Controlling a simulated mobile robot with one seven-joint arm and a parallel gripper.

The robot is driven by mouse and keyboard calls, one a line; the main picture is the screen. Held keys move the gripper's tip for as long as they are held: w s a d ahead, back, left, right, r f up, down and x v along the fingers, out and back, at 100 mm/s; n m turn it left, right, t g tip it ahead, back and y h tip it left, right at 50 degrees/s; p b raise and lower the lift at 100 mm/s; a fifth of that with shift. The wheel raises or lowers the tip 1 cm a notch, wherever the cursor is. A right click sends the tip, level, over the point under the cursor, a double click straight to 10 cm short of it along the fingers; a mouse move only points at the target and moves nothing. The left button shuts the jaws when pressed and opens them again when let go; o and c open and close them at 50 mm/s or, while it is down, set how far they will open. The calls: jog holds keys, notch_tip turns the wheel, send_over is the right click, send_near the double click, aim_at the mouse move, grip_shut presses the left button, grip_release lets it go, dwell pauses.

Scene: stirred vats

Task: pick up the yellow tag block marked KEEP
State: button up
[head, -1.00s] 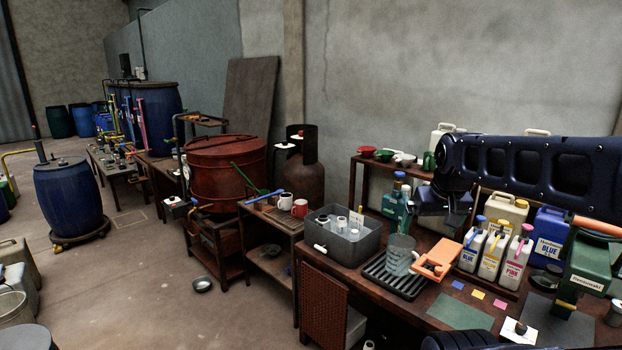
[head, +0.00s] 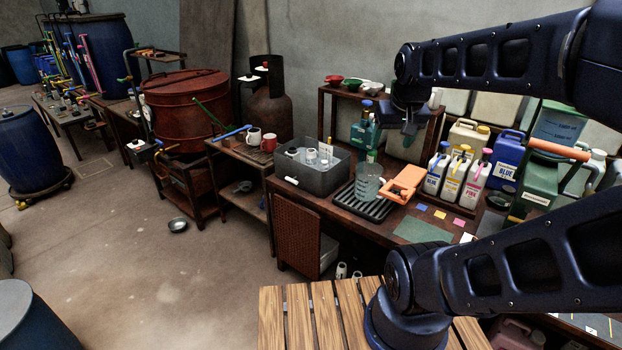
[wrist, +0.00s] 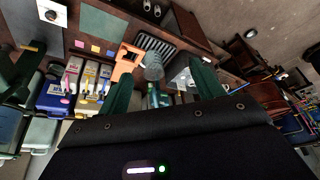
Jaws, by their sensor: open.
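I cannot make out a yellow tag block marked KEEP in either view; no such lettering is legible. A small flat yellow square (head: 439,214) lies on the workbench between a blue and a pink one. It also shows in the wrist view (wrist: 95,49), but no marking on it can be read. My gripper (head: 408,127) is open and empty, raised above the bench near a teal bottle (head: 365,130). In the wrist view its two dark green fingers stand wide apart (wrist: 163,88), with nothing held between them.
The bench holds a grey bin (head: 312,178), a clear jug (head: 368,182) on a black drip rack, an orange clipboard-like piece (head: 403,184) and several labelled jugs (head: 456,172). A green mat (head: 415,230) lies near the front edge. Open floor (head: 200,270) is at left.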

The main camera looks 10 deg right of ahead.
jog(key=w+a+f+m+g, duration=0.1)
jog(key=w+a+f+m, duration=0.1)
jog(key=w, duration=1.4)
jog(key=w+a+f+m+g, duration=0.1)
jog(key=w+a+f+m, duration=0.15)
jog(key=w, duration=1.25)
jog(key=w+a+f+m, duration=0.1)
jog(key=w+a+f, duration=0.2)
jog(key=w+f, duration=0.4)
jog(key=w+a+f+m+g, duration=0.1)
jog(key=w+a+f, duration=0.2)
jog(key=w+f, duration=0.5)
jog(key=w+a+f+m+g, duration=0.1)
jog(key=w+f, duration=0.6)
jog(key=f, duration=0.7)
jog(key=shift+w+a+f, duration=0.15)
jog(key=shift+a, duration=0.3)
jog(key=shift+w+a+f, duration=0.15)
jog(key=shift+a, duration=0.3)
jog(key=shift+w+a+f, duration=0.1)
jog(key=shift+w+f, duration=0.05)
jog(key=shift+f, duration=0.4)
notch_tip(320, 180, down, 10)
jog(key=shift+a+f, duration=0.15)
jog(key=shift+f, duration=0.1)
jog(key=c, duration=1.1)
